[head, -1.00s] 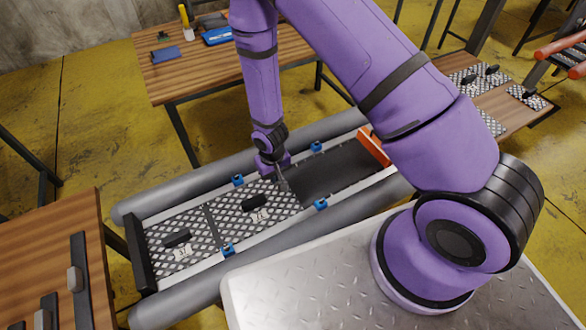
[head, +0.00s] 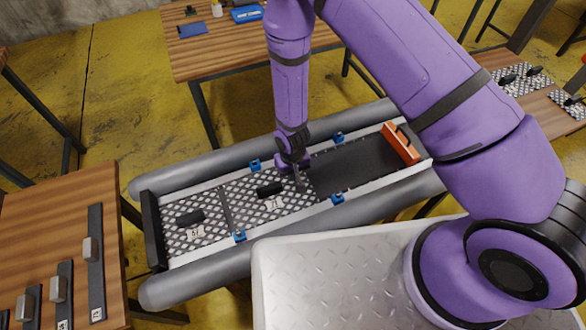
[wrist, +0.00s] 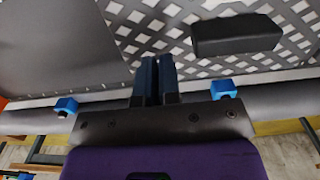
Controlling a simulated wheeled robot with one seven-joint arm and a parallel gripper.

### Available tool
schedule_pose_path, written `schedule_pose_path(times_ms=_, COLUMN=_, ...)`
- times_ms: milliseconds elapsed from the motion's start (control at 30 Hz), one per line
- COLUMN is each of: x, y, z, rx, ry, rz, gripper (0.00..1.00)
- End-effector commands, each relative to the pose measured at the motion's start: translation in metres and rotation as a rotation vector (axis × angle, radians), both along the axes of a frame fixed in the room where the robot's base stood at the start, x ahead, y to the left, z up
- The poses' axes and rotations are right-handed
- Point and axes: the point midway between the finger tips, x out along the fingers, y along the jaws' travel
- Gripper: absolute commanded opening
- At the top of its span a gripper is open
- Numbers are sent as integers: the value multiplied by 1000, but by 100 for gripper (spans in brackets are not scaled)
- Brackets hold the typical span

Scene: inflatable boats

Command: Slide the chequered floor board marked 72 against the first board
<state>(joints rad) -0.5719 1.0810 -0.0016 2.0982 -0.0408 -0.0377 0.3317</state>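The chequered board marked 72 (head: 245,195) lies flat between the boat's rails, with a black handle block (head: 270,189) and a small white label too blurred to read surely. The first board (head: 187,240), also chequered with a black block and label, lies to its left at the dark end piece. A thin dark line shows between the boards. My gripper (head: 299,186) points down at the right edge of the board marked 72. In the wrist view its two dark fingers (wrist: 157,62) are together, holding nothing, beside that board's edge (wrist: 122,45); I cannot tell whether they touch it.
Grey tubes (head: 215,168) flank the boards, with blue clamps (head: 338,198) along the rails. Bare dark floor (head: 350,165) lies right of my gripper, up to an orange piece (head: 401,143). Wooden tables stand at left (head: 60,220), behind and at far right.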

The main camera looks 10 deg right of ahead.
Motion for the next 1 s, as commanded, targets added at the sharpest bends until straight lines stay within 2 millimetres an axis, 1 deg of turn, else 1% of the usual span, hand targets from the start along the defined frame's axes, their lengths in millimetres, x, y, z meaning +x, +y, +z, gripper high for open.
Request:
schedule_pose_path(times_ms=100, x=0, y=0, z=-10, rx=-2, ry=2, rz=0, gripper=4)
schedule_pose_path(times_ms=667, x=-1, y=-1, z=-53, rx=-2, ry=2, rz=0, gripper=4)
schedule_pose_path(times_ms=933, x=-7, y=22, z=-53, rx=2, ry=2, rz=4, gripper=4)
schedule_pose_path(times_ms=1000, x=-7, y=21, z=-53, rx=0, ry=2, rz=2, gripper=4)
